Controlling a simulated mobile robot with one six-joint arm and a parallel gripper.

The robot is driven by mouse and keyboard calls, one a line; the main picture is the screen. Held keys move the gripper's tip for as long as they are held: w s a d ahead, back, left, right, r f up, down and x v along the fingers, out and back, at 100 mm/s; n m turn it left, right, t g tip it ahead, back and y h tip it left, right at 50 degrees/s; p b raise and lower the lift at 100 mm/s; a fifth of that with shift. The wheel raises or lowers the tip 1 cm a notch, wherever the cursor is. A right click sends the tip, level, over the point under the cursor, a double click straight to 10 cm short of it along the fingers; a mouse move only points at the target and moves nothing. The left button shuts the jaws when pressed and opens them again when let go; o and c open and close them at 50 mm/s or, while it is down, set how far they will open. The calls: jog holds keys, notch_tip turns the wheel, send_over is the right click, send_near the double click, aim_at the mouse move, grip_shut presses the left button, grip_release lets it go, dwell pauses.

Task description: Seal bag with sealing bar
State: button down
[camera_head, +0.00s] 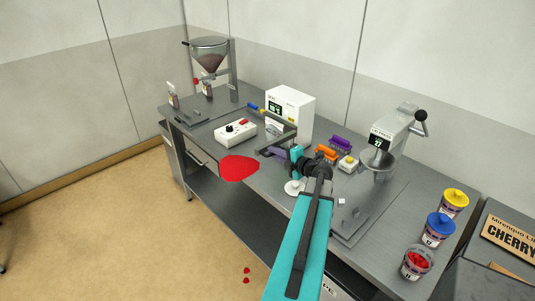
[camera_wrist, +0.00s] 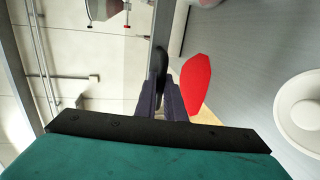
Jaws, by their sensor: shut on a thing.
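My gripper (camera_wrist: 161,108) is shut at the near end of a grey bar (camera_wrist: 160,22) that runs away from it in the wrist view. This looks like the sealing bar; a black rounded part (camera_wrist: 158,62) shows just beyond the fingers. In the head view my gripper (camera_head: 279,153) is at the bench's front edge, by the bar frame in front of a white boxy unit with a display (camera_head: 290,108). A small pale item (camera_head: 274,127), perhaps the bag, stands by that unit; its seal is too small to judge.
A flat red shape (camera_head: 240,168) shows at the bench edge beside my gripper. A white control box (camera_head: 236,131) stands left. Orange (camera_head: 326,152) and purple (camera_head: 341,143) items and a crank-handled machine (camera_head: 393,140) stand right.

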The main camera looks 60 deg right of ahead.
jog(key=shift+s+d+r, duration=0.2)
jog(key=shift+s+d, duration=0.05)
jog(key=shift+s, duration=0.15)
jog(key=c, duration=1.8)
grip_release()
jog(key=shift+s, duration=0.1)
jog(key=shift+c, duration=0.2)
jog(key=shift+a+f+y, duration=0.1)
jog(key=shift+f+y, duration=0.05)
jog(key=shift+y, duration=0.15)
jog(key=b+v, duration=0.5)
jog(key=v, duration=0.8)
jog(key=shift+s+a, duration=0.15)
jog(key=shift+s, duration=0.15)
jog(key=shift+w, duration=0.1)
